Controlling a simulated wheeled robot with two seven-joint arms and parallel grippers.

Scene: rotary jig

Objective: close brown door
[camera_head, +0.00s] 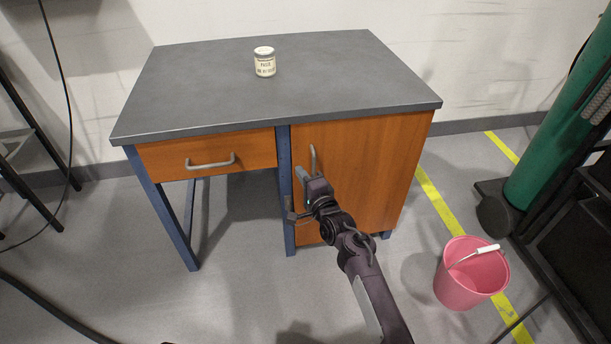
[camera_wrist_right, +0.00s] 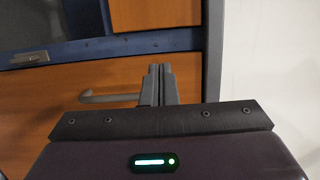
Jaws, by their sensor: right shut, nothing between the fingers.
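The brown door (camera_head: 365,165) is the right front panel of the desk. It looks flush or nearly flush with the blue frame; I cannot tell if a small gap remains. Its curved grey handle (camera_head: 313,160) is near its left edge, and a handle also shows in the right wrist view (camera_wrist_right: 108,97). My right gripper (camera_head: 300,173) is in front of the door's left edge, close to the handle. In the right wrist view its fingers (camera_wrist_right: 158,82) are together and empty, beside the handle. Contact with the door cannot be told. My left gripper is not in view.
The desk's grey top (camera_head: 210,85) carries a small labelled jar (camera_head: 264,62). A drawer (camera_head: 165,158) is to the door's left, above open leg room. A pink bucket (camera_head: 468,280) stands on the floor at right, near a yellow line and a green cylinder (camera_head: 560,125).

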